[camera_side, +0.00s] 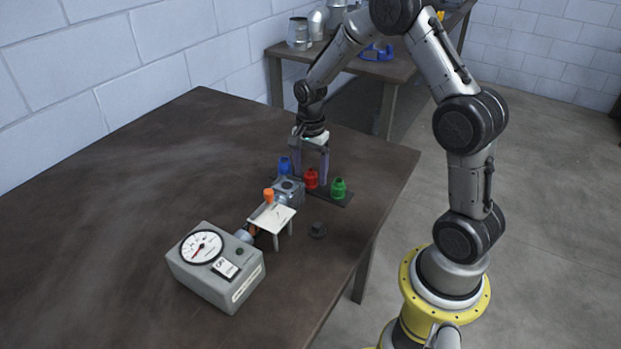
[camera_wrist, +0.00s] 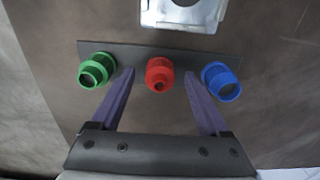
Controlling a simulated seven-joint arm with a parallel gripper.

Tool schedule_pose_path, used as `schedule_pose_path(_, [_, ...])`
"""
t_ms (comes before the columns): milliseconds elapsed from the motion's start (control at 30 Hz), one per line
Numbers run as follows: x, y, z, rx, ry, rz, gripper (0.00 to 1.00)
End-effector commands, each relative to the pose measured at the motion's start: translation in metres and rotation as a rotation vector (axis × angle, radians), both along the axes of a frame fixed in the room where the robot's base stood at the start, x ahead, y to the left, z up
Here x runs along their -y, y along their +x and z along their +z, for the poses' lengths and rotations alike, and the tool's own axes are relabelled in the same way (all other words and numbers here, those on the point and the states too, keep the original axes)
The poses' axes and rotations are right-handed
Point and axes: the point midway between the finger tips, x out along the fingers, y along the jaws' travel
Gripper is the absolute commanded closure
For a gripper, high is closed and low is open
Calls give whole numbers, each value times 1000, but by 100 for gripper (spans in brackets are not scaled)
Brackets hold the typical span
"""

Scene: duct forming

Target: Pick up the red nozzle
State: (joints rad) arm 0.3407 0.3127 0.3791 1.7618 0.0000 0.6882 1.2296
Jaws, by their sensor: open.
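The red nozzle (camera_side: 311,179) stands between a blue nozzle (camera_side: 285,166) and a green nozzle (camera_side: 338,188) on a dark strip on the table. In the wrist view the red nozzle (camera_wrist: 159,74) is in the middle, with green (camera_wrist: 97,70) at left and blue (camera_wrist: 221,81) at right. My gripper (camera_side: 311,181) is lowered at the red nozzle. Its two purple fingers (camera_wrist: 158,75) are open, one on each side of the red nozzle, with a visible gap to it on both sides.
A metal block (camera_side: 289,191) with a round opening sits close beside the strip. The table's (camera_side: 110,180) left part is clear.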

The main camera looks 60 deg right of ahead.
Motion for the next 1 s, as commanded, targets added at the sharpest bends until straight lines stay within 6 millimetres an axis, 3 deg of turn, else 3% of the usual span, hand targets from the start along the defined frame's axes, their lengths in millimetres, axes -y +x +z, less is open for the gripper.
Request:
schedule_pose_path(233, [0, 0, -1, 0, 0, 0, 23])
schedule_pose_path(667, [0, 0, -1, 0, 0, 0, 100])
schedule_pose_path(1000, [0, 0, 1, 1, 0, 0, 100])
